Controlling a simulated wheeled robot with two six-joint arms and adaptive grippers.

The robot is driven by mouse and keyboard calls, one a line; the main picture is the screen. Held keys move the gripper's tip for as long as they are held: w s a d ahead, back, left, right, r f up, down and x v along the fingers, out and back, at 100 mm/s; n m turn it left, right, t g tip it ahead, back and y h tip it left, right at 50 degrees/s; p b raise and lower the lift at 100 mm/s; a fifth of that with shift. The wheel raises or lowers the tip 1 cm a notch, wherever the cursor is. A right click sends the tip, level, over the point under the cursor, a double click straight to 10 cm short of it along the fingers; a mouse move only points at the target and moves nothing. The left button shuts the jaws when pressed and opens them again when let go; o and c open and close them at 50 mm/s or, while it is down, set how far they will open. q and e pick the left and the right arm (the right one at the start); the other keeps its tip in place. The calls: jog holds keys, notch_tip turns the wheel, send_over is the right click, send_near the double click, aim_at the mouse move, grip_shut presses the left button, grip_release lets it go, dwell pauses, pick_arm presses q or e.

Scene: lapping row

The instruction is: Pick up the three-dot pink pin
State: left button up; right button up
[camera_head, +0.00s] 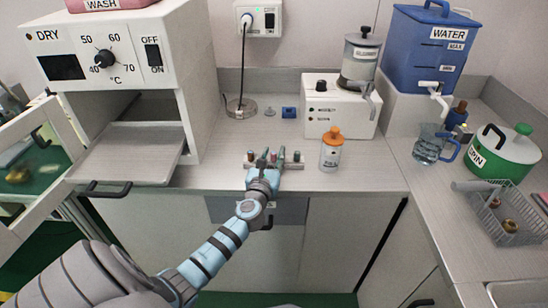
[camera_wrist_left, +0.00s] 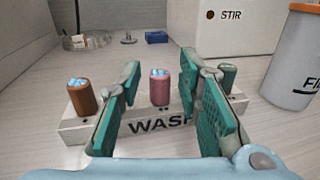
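A pink pin (camera_wrist_left: 160,88) stands upright in a pale rack (camera_wrist_left: 75,128) marked WASH. Light blue dots show on its top, too small to count surely. My left gripper (camera_wrist_left: 163,98) is open, with one teal finger on each side of the pink pin and gaps between. In the head view the left gripper (camera_head: 266,163) is at the rack near the counter's front edge and partly hides the pins. A brown-orange pin (camera_wrist_left: 82,97) stands left of the fingers, and a green pin (camera_wrist_left: 228,77) stands behind the right finger. My right gripper is not in view.
An orange-capped bottle (camera_head: 331,152) stands right of the rack. The white STIR machine (camera_head: 326,105) is behind it. The DRY oven (camera_head: 120,50) with its pulled-out tray (camera_head: 125,160) is at left. A small blue block (camera_head: 289,112) lies behind; the counter between is clear.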

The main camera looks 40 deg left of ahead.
pick_arm(q)
grip_shut()
